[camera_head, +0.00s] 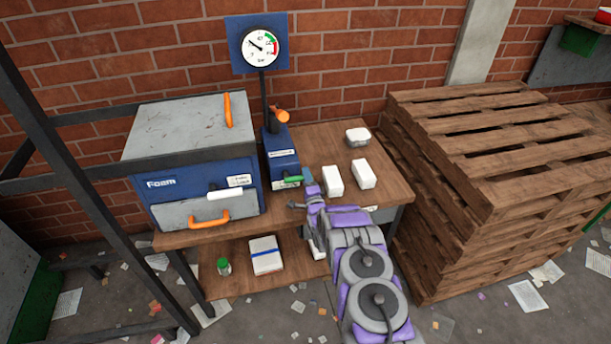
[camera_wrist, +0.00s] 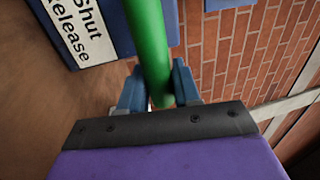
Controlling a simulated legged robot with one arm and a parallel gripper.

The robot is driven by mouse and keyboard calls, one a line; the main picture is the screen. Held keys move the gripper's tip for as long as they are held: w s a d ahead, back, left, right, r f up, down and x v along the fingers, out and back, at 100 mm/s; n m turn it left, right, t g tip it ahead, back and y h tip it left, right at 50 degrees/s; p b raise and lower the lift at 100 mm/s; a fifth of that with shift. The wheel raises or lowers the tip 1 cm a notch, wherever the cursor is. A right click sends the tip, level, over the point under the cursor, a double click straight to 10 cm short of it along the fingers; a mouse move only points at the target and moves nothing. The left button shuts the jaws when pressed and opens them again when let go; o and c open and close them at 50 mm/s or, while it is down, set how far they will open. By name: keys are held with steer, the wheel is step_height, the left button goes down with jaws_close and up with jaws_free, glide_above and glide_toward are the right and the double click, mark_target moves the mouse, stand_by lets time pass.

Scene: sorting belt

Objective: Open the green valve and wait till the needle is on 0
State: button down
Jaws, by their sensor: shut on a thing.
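The green valve handle (camera_head: 292,179) sticks out from the front of a blue valve box (camera_head: 281,158) on the workbench. In the wrist view the handle (camera_wrist: 149,35) is a green bar running down between the two blue fingers of my gripper (camera_wrist: 158,88). My gripper (camera_head: 308,177) is shut on the handle's end. A label reading "Shut" and "Release" (camera_wrist: 72,25) lies beside the handle. The round gauge (camera_head: 264,49) stands on a blue plate above the box. Its black needle points to the upper left; the small figures are hard to read.
A blue "Foam" machine (camera_head: 160,184) with orange and white handles stands left of the valve box. An orange knob (camera_head: 281,115) is behind it. White blocks (camera_head: 333,180) lie on the bench (camera_head: 318,140) to the right. Stacked pallets (camera_head: 490,150) stand farther right.

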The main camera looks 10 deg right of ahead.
steer(key=shift+s+d+f+m, duration=0.1)
steer(key=shift+f+m, duration=0.2)
steer(key=shift+f, duration=0.05)
steer(key=c, duration=0.9)
jaws_free()
steer(key=shift+c, duration=0.2)
steer(key=shift+r, duration=0.1)
steer(key=shift+s, duration=0.6)
steer(key=s+f+p, duration=0.1)
steer(key=s+p, duration=0.3)
steer(key=s, duration=0.4)
steer(key=s+f+p, duration=0.2)
steer(key=s+p, duration=0.3)
steer(key=s, duration=0.2)
steer(key=shift+s+f, duration=0.25)
steer(key=shift+s, duration=0.1)
